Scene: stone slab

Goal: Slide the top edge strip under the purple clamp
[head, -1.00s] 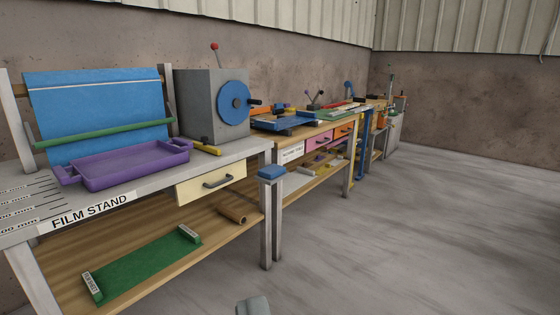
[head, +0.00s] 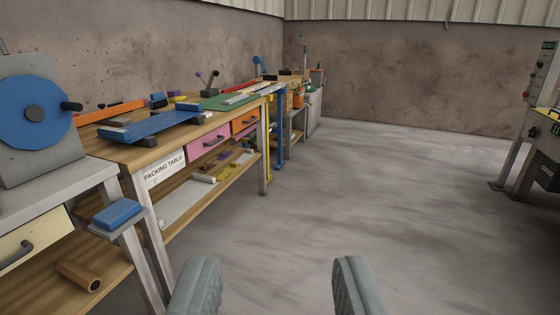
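My gripper (head: 276,275) shows at the bottom of the head view, its two grey fingers wide apart with only floor between them. It is well away from the benches. I cannot make out a top edge strip or a purple clamp for certain. A small purple knob on a lever (head: 198,74) stands at the back of the packing table (head: 133,150). Several strips lie on that table around a green mat (head: 222,102), too small to tell apart.
The grey bench with a blue-wheeled machine (head: 36,115) is at the left. A blue pad (head: 117,213) juts out at its corner. A blue board (head: 150,125) lies on the packing table. The floor (head: 390,190) ahead is clear. A machine (head: 537,130) stands at the right edge.

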